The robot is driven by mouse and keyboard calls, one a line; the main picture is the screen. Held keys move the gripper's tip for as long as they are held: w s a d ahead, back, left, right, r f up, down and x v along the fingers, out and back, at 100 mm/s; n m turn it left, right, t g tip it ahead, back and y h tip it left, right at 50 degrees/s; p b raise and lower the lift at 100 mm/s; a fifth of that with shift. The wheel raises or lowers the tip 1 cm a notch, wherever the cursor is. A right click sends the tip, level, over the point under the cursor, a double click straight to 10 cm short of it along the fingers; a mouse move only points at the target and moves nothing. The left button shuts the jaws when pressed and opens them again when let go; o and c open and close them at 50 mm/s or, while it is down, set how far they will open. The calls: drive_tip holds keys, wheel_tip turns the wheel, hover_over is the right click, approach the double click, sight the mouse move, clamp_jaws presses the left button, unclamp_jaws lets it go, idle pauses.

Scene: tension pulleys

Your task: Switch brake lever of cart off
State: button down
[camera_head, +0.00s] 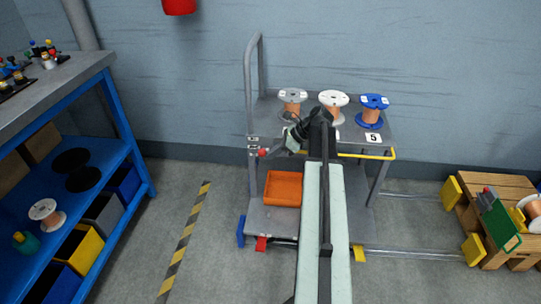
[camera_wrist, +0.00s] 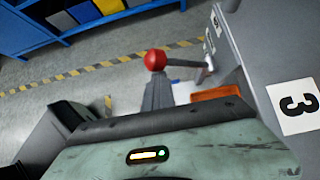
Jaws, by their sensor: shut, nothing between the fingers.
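The grey cart (camera_head: 270,222) stands against the wall in the head view, with its tall handle on the left. Its brake lever (camera_head: 263,152) has a red ball knob and sticks out from the cart's left side near the upper shelf. In the wrist view the red knob (camera_wrist: 155,60) is near the middle, with its rod running right to the cart. My gripper (camera_head: 287,143) is just right of the knob in the head view. In the wrist view my gripper (camera_wrist: 156,84) is shut and empty, its tips just below the knob; I cannot tell whether they touch.
Spools (camera_head: 291,100) stand on the cart's upper shelf, and an orange bin (camera_head: 283,188) sits on the lower one. A blue workbench (camera_head: 120,110) is at the left, and a wooden pallet (camera_head: 500,215) is at the right. The floor left of the cart is clear, with a striped line.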

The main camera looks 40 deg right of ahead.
drive_tip(key=p+v, duration=0.4)
drive_tip(key=v, duration=0.3)
drive_tip(key=shift+p, duration=0.35)
drive_tip(key=shift+s+r, duration=0.1)
drive_tip(key=shift+s, duration=0.1)
